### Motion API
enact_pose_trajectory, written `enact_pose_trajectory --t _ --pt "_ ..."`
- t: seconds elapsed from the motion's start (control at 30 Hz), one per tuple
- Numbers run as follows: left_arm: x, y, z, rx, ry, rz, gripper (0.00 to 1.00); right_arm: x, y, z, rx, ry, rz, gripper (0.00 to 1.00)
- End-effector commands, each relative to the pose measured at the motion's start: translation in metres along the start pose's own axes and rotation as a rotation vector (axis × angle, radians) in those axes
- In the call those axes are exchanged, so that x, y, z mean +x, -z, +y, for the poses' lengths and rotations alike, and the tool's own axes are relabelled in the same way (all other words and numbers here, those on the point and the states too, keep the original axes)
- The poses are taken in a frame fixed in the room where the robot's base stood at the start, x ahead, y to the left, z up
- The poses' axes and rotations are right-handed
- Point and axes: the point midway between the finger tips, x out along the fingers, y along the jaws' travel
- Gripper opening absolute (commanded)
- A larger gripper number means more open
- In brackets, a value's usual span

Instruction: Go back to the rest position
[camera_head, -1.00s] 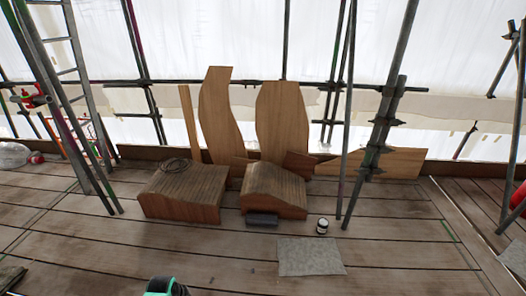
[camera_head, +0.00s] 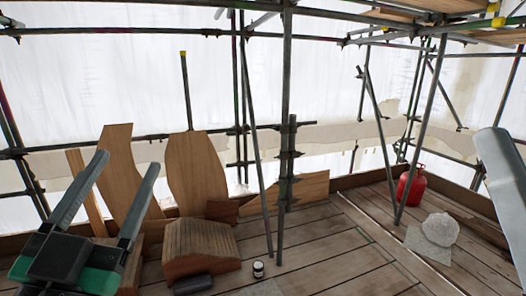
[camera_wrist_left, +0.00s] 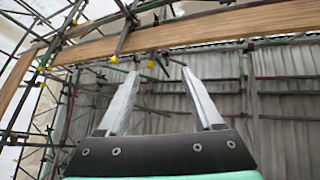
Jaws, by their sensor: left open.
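My left gripper (camera_head: 129,161) is raised at the lower left of the head view. Its two grey fingers point up and stand apart with nothing between them. It also shows in the left wrist view (camera_wrist_left: 160,70), empty, against scaffold poles and pale sheeting. In the head view it covers part of the wooden pieces behind it. A grey, finger-like part of my right arm cuts in at the right edge of the head view; its jaws do not show whole.
A curved wooden block (camera_head: 200,250), a dark small block (camera_head: 192,284) and a small jar (camera_head: 258,269) are on the plank deck. Shaped boards (camera_head: 197,172) lean behind. Scaffold poles (camera_head: 284,130) stand mid-view. A red cylinder (camera_head: 411,187) and a pale bundle (camera_head: 440,229) are at right.

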Motion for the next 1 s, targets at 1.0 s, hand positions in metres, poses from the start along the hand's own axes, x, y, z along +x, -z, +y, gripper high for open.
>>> enact_pose_trajectory --t 1.0 --pt "0.105 0.376 -0.138 -0.354 0.050 0.302 0.68 0.247 0.228 0.001 0.000 0.000 0.000 0.50"
